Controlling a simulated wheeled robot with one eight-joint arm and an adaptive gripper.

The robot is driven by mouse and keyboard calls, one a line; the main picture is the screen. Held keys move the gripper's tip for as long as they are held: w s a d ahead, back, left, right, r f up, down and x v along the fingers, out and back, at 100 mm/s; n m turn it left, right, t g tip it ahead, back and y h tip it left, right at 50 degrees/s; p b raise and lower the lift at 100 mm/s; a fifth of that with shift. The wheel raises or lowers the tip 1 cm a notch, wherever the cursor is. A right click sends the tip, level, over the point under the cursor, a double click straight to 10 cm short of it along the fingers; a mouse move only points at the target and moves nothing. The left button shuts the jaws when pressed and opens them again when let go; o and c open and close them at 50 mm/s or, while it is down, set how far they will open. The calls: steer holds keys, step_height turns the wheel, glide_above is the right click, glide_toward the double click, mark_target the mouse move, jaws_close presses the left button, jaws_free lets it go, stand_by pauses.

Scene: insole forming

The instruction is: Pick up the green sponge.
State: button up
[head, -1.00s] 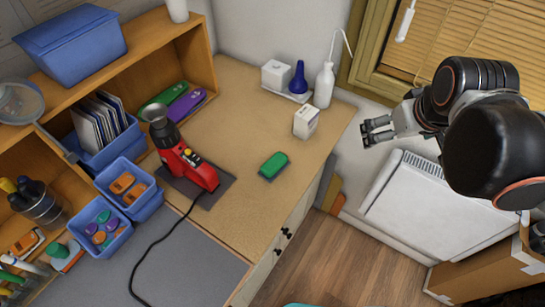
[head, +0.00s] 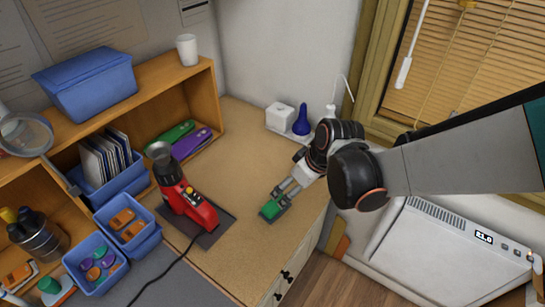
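The green sponge (head: 270,210) lies near the right edge of the wooden worktop, to the right of the red heat tool. My gripper (head: 279,201) has come in from the upper right and its fingers are apart at the sponge, covering part of its right end. The fingers seem to be on either side of the sponge. I cannot tell whether they press on it. The sponge seems to be at worktop level.
The red heat tool (head: 188,205) stands on a dark mat to the left, with a black cable. A white box (head: 280,116) and blue bulb (head: 302,120) stand at the back. The worktop's middle is clear.

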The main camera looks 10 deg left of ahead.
mark_target(276, 203)
steer(key=a+f+b, duration=0.1)
steer(key=f, duration=0.1)
steer(key=a+f+b, duration=0.1)
steer(key=f+b, duration=0.1)
steer(key=a+f+b, duration=0.1)
steer(key=f+b, duration=0.1)
steer(key=f, duration=0.1)
steer(key=shift+s+a, duration=0.2)
steer(key=shift+w+b+x, duration=0.2)
steer(key=shift+b+x, duration=0.75)
steer(key=shift+x, duration=0.6)
steer(key=shift+w+b+x, duration=0.15)
steer(key=shift+b+x, duration=0.8)
steer(key=shift+x, duration=0.6)
steer(key=shift+a+r, duration=0.15)
steer(key=shift+r, duration=0.1)
steer(key=c, duration=0.9)
